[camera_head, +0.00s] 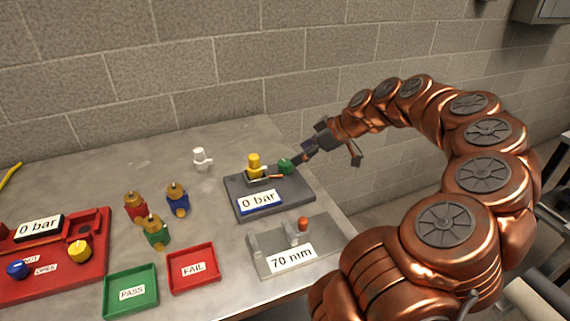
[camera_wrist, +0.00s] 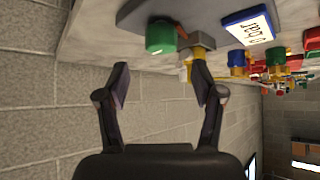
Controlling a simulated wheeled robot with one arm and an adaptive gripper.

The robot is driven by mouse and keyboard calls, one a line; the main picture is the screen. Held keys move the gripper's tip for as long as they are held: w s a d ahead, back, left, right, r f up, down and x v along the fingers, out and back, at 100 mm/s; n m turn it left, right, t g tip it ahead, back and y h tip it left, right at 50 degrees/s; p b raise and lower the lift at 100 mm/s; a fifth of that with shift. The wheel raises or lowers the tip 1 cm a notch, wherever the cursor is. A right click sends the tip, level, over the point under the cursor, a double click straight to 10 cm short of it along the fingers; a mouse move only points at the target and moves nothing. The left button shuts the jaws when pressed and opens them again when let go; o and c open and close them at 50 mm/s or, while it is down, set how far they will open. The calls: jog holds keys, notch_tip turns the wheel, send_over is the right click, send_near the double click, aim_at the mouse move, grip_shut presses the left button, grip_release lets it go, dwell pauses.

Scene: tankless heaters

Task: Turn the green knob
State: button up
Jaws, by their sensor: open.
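The green knob (camera_head: 286,165) sits at the back right part of a dark grey block that bears a "0 bar" display (camera_head: 260,202). A yellow fitting (camera_head: 254,165) stands just left of the knob. My gripper (camera_head: 304,156) reaches in from the right, close beside the knob. In the wrist view the green knob (camera_wrist: 160,36) shows ahead of my gripper (camera_wrist: 160,85), roughly between the spread fingers and beyond their tips. The fingers are apart with nothing between them. Whether a finger touches the knob cannot be told in the head view.
A grey plate with a "70 mm" label (camera_head: 291,258) lies in front. Red, blue and green fittings (camera_head: 154,231), a green PASS tray (camera_head: 131,293), a red FAIL tray (camera_head: 194,268) and a red panel (camera_head: 89,281) lie left. A block wall (camera_head: 200,50) rises behind.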

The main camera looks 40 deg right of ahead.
aim_at(286, 162)
jog(key=p+x, duration=0.1)
jog(key=x, duration=0.6)
jog(key=shift+w+a+p, duration=0.1)
jog(key=shift+a+p, duration=0.1)
jog(key=shift+p, duration=0.15)
jog(key=shift+c, duration=0.4)
jog(key=c, duration=1.1)
jog(key=shift+o, duration=0.2)
